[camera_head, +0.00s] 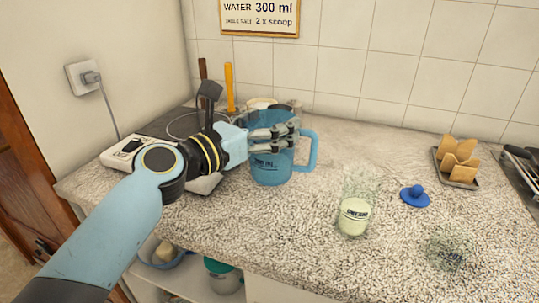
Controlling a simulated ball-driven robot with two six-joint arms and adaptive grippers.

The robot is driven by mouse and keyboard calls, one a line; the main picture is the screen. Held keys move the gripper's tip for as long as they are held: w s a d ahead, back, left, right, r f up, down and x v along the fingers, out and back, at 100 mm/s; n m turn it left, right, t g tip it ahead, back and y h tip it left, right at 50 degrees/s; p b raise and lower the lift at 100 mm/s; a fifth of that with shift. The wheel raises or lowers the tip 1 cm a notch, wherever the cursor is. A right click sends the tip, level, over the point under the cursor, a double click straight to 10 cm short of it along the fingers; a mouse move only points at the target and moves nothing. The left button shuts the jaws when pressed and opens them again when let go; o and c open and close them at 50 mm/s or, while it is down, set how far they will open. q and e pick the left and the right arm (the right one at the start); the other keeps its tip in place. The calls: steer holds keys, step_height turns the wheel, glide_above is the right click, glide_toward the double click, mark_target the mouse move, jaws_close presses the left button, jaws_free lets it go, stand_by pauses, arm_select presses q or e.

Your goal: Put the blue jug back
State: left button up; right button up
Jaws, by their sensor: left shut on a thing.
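The fingers hide part of the jug's upper front. My right gripper is not in view.
A hotplate (122,152) sits left of the jug. A glass with cream contents (353,216), a blue lid (415,196), an empty-looking glass (447,252) and a tray of bread (458,160) stand to the right. Shelves below hold bowls.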

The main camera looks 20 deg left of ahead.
arm_select(q)
step_height(320, 180, down, 4)
steer(key=shift+f+b, duration=0.2)
steer(key=shift+b, duration=0.85)
steer(key=shift+f, duration=0.15)
steer(key=o, duration=1.5)
steer(key=shift+o, duration=0.2)
